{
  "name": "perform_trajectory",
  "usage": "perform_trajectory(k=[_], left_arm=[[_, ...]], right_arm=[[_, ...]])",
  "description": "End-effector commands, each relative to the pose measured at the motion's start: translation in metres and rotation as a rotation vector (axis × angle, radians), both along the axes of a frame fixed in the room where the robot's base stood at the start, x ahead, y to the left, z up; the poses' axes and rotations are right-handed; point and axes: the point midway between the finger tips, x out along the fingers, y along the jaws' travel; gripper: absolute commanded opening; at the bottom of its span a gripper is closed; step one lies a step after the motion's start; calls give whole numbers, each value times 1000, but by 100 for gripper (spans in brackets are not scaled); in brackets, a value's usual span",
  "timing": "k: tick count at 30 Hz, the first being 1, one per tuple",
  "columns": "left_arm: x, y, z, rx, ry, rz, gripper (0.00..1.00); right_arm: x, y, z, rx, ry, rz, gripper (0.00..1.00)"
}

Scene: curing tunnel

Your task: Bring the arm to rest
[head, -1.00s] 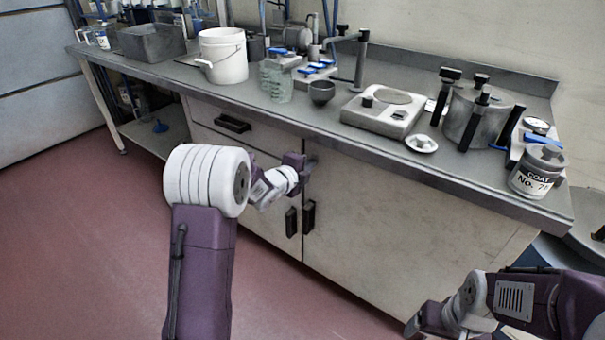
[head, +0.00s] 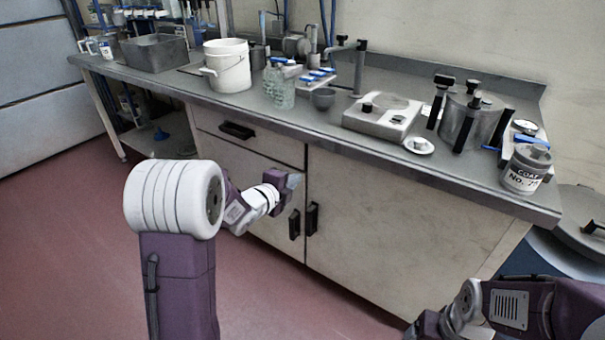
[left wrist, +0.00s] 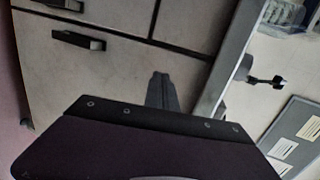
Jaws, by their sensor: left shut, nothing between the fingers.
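My left gripper (head: 293,182) is shut and empty. In the head view it is in front of the cabinet doors, below the bench top's front edge. Its closed dark fingers also show in the left wrist view (left wrist: 161,92), with the cabinet front behind them. My left arm (head: 178,200) comes up from the bottom left and bends toward the cabinet. My right arm (head: 510,305) lies across the bottom right corner. The fingers of my right gripper do not show there.
The bench (head: 400,165) holds a white bucket (head: 228,72), a grey bin (head: 155,52), a scale-like device (head: 383,115), a metal pot (head: 472,122) and a labelled jar (head: 525,168). Door handles (head: 312,218) stick out below my left gripper. Red floor at left is open.

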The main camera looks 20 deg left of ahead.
Motion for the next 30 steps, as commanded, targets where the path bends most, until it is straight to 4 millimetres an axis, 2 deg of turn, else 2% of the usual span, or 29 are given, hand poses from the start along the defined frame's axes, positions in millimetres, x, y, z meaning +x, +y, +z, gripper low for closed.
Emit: perform_trajectory(k=[3, 6, 16, 19, 22, 23, 26, 30], left_arm=[[-19, 7, 9, 1, 0, 2, 0], [-29, 9, 10, 0, 1, 2, 0], [-33, 8, 11, 1, 1, -5, 0], [-32, -15, 20, 6, -19, -51, 0], [-42, -60, 38, -11, -22, -94, 0], [-49, -63, 29, -59, 48, -41, 0], [-80, -54, -12, -262, 297, 187, 0], [-142, -42, -65, -537, 607, 546, 0]], right_arm=[[0, 0, 7, 0, 0, 0, 82], [0, 0, 9, 0, 0, 0, 82], [0, 0, 9, 0, 0, 0, 82], [0, 0, 9, 0, 0, 0, 82], [0, 0, 9, 0, 0, 0, 82], [0, 0, 9, 0, 0, 0, 82], [0, 0, 9, 0, 0, 0, 82], [0, 0, 9, 0, 0, 0, 82]])
